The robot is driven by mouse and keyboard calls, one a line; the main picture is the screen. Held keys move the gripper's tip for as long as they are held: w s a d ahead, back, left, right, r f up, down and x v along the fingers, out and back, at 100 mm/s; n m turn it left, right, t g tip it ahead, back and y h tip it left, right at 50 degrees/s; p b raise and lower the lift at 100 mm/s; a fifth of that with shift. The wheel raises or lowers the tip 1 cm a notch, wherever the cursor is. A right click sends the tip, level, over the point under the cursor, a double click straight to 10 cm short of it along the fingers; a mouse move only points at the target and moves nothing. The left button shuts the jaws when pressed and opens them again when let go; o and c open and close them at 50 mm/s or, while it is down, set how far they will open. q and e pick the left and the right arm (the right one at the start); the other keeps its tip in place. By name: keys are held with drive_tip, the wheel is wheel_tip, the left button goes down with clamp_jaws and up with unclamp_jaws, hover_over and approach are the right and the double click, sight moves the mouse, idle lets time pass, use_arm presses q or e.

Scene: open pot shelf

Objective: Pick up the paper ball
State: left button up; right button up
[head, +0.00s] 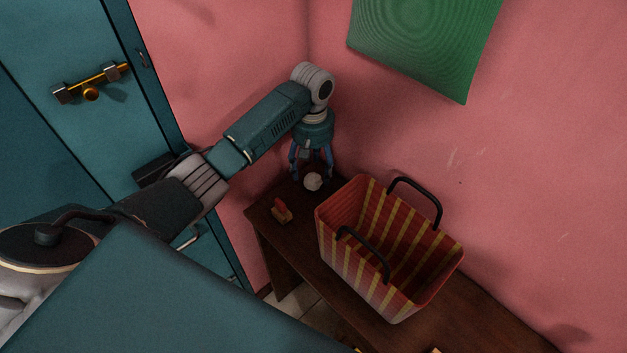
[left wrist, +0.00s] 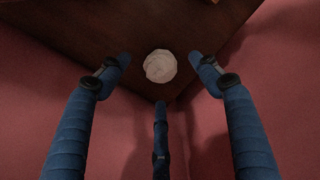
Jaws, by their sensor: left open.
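The white paper ball (head: 313,182) lies near the back corner of the dark wooden table (head: 290,240). In the left wrist view the ball (left wrist: 160,66) sits on the tabletop, framed by spread blue fingers. My left gripper (head: 311,176) points down over the ball. Its fingers are open around it, and I see no finger touching it. The left gripper also shows in the left wrist view (left wrist: 160,85), with three fingers apart. My right gripper is not in view.
A red and yellow striped basket (head: 338,250) with black handles stands on the table right of the ball. A small orange-red object (head: 281,211) lies left of it. Pink walls meet behind the table. A teal door (head: 90,130) is at left.

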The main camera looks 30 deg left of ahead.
sight(314, 177)
use_arm(q)
drive_tip(key=shift+f, duration=0.65)
drive_tip(key=f, duration=0.2)
drive_tip(key=f+p, duration=0.1)
drive_tip(key=shift+d+f+p, duration=0.2)
drive_tip(key=shift+f+p, duration=0.1)
drive_tip(key=shift+f, duration=0.5)
drive_tip(key=shift+c, duration=0.3)
drive_tip(key=c, duration=0.9)
